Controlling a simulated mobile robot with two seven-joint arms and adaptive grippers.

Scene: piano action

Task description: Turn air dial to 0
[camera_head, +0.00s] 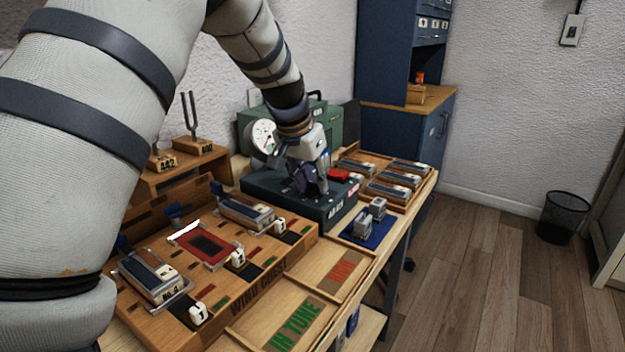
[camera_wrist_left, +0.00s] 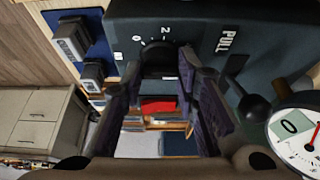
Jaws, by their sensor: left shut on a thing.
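The dark air box (camera_head: 270,197) stands on the bench behind the wind chest. My left gripper (camera_head: 312,190) reaches down to its top from above. In the left wrist view the black air dial (camera_wrist_left: 158,58) sits on the box face, with the marks 0 and 2 beside it. The fingers of my left gripper (camera_wrist_left: 158,78) are on either side of the dial, shut on it. The dial's pointer cannot be made out. In the head view the gripper hides the dial. My right gripper is not in view.
A round white gauge (camera_head: 263,136) stands by the box, also at the wrist view's right edge (camera_wrist_left: 300,130). A lever marked PULL (camera_wrist_left: 252,103) and a red block (camera_head: 340,175) are close to the gripper. The wind chest (camera_head: 262,288) fills the near bench.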

